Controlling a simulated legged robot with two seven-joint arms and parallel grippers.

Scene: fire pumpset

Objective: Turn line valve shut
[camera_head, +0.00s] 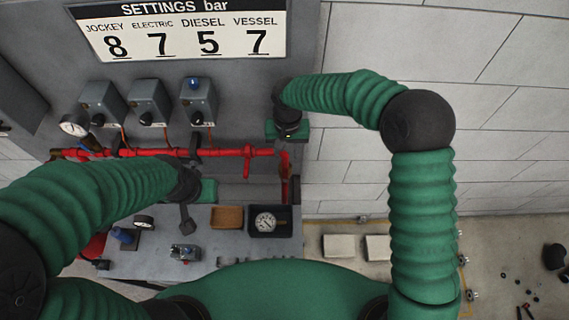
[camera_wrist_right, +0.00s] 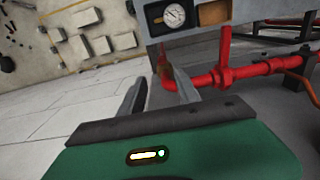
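A red pipe (camera_head: 222,152) runs along the grey panel. A red upright valve-like fitting (camera_head: 247,161) sits on it near its right end; it also shows in the right wrist view (camera_wrist_right: 224,58). I cannot tell whether it is the line valve. My right gripper (camera_head: 288,148) is at the pipe's right end, above the bend. In the right wrist view its two fingers (camera_wrist_right: 158,90) are apart, with the red pipe end (camera_wrist_right: 166,72) beyond and between them. Contact is not clear. My left gripper (camera_head: 187,222) hangs over the bench, its fingertips unclear.
The grey bench (camera_head: 225,247) carries a boxed gauge (camera_head: 266,221), a brown block (camera_head: 227,217) and small fittings. Several grey control boxes (camera_head: 148,103) hang above the pipe, under a settings sign (camera_head: 180,30). A white block wall (camera_head: 510,140) stands at right.

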